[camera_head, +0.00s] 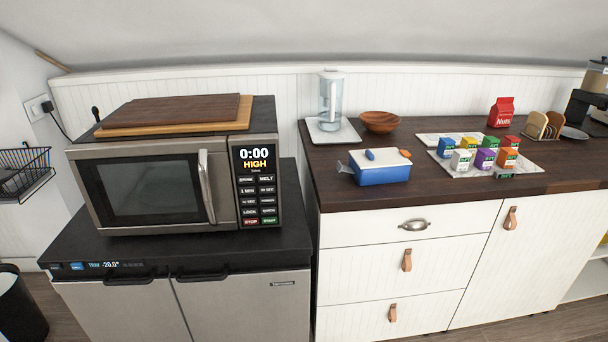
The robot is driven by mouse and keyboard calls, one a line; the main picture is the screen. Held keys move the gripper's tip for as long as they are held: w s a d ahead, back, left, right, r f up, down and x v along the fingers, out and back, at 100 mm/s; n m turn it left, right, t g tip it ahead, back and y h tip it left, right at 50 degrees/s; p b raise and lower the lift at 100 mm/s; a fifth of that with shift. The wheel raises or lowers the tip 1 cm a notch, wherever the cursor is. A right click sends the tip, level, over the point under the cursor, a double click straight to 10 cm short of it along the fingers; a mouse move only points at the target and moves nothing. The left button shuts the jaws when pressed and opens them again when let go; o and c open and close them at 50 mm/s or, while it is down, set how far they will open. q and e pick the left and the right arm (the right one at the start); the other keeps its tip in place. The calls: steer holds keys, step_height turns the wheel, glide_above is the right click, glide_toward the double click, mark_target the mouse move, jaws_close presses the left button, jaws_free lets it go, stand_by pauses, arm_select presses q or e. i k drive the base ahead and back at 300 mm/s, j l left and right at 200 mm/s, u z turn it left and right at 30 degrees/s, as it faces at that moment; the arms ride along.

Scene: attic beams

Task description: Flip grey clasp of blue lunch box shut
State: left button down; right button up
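The blue lunch box (383,175) with a white lid stands on the dark wooden countertop, near its front edge and left of the tray of small cartons. A blue piece and an orange piece lie on or at its lid. A small grey clasp (343,167) sticks out to the left from the box's left end, swung away from the wall. Its fine detail is too small to tell. Neither of my grippers is in the head view.
A glass pitcher (331,101) on a white board and a wooden bowl (379,121) stand behind the box. A tray (533,165) with several cartons lies to the right. A microwave (165,180) with cutting boards on top stands at left. Counter left of the box is clear.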

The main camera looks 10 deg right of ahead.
mark_target(339, 168)
steer(key=i+l+u, duration=0.1)
steer(key=l+u, duration=0.35)
steer(key=l, duration=0.4)
steer(key=l+u, duration=0.45)
steer(key=l, duration=1.25)
steer(key=k+l+u, duration=0.1)
steer(key=l, duration=0.75)
steer(key=k+l, duration=0.15)
steer(key=l, duration=0.65)
steer(key=i+u, duration=0.05)
